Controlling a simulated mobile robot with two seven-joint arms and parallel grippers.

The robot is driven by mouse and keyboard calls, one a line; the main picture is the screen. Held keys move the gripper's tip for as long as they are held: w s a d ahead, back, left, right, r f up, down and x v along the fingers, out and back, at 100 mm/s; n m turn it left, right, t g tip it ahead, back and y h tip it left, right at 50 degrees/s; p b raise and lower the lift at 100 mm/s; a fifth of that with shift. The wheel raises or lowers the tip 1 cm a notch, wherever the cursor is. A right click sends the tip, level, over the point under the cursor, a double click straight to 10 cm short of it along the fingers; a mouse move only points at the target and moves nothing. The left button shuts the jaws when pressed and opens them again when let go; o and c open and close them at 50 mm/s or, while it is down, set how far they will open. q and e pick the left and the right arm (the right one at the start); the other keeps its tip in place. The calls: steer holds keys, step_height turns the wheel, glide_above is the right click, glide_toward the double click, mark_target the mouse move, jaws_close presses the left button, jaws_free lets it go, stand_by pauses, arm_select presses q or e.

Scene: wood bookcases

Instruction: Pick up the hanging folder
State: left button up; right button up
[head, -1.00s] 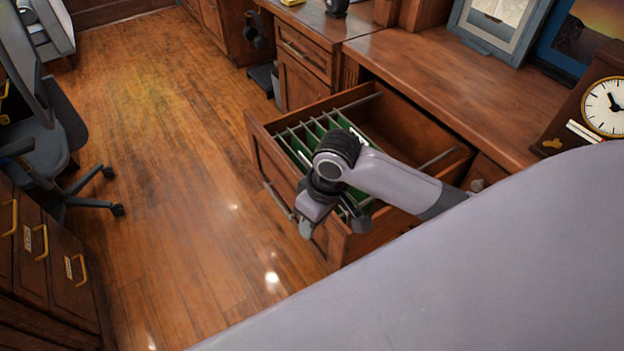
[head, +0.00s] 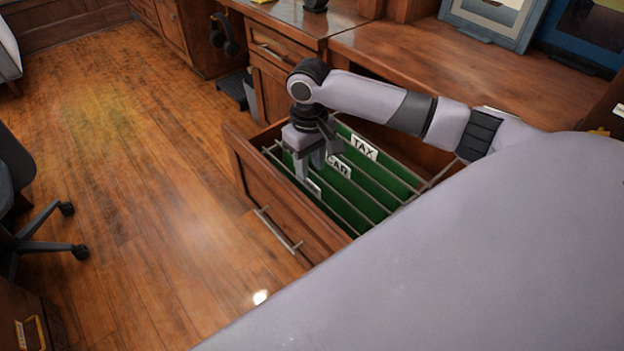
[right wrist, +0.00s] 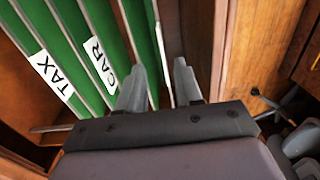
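Green hanging folders (head: 388,176) hang on metal rails in the open drawer. One bears a white TAX tag (head: 363,147), another a CAR tag (head: 339,166). A third white tag (head: 313,188) is partly hidden by the gripper. My right gripper (head: 308,172) points down over the drawer-front end of the folders. In the right wrist view its two fingers (right wrist: 160,82) are apart, with a thin white edge (right wrist: 164,60) of the nearest folder showing between them. I cannot tell whether they touch it. My left gripper is out of view.
The wooden drawer (head: 290,215) stands pulled out below the desk top (head: 450,75). Picture frames (head: 495,20) stand on the desk. An office chair (head: 40,225) is at left. The wood floor in front of the drawer is clear.

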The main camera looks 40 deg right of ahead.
mark_target(315, 198)
steer(key=f+b, duration=0.1)
steer(key=f, duration=0.4)
steer(key=shift+a+f, duration=0.15)
steer(key=shift+a, duration=0.05)
jaws_close()
